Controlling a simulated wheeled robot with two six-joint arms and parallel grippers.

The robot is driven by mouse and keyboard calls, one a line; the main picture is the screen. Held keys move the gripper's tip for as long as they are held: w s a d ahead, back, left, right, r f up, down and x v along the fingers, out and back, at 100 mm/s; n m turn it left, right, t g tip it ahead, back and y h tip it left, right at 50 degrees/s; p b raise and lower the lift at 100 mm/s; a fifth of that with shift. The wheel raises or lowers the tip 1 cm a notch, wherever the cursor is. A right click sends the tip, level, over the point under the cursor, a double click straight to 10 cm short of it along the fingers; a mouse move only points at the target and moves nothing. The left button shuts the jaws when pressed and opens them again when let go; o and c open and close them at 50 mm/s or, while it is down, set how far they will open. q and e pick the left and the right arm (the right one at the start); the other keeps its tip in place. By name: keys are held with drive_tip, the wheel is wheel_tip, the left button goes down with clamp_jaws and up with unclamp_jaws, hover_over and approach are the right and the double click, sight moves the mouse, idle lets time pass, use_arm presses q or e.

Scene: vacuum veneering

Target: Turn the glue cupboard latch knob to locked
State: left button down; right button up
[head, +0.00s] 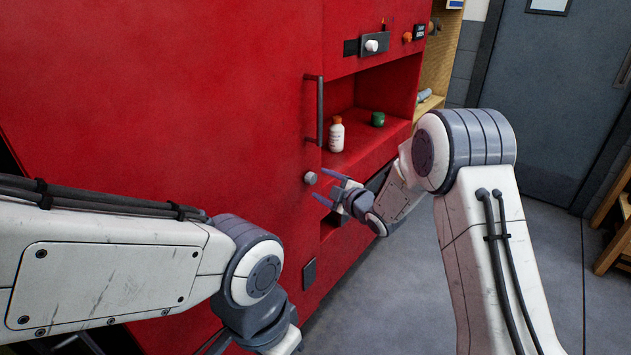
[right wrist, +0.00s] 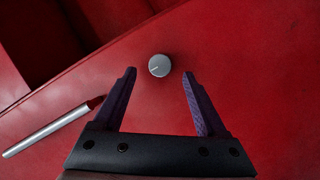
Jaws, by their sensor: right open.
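The glue cupboard (head: 230,90) is a large red cabinet. Its latch knob (head: 310,178) is a small round grey knob on the red door, below the dark vertical handle. In the right wrist view the knob (right wrist: 159,66) shows a light pointer line slanting toward lower left. My right gripper (head: 322,186) is open and empty, just right of the knob, with its purple fingers toward the door. In the right wrist view the knob lies between and slightly beyond the fingertips (right wrist: 158,72), not touched. My left arm crosses the lower left; its gripper is out of the picture.
A dark bar handle (head: 319,110) stands out above the knob; it shows as a pale rod in the right wrist view (right wrist: 50,128). An open niche holds a white bottle (head: 336,134) and a green jar (head: 378,119). A white knob (head: 372,45) sits above.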

sight(313, 179)
drive_tip(key=shift+x, duration=2.2)
clamp_jaws()
drive_tip(key=shift+r, duration=0.1)
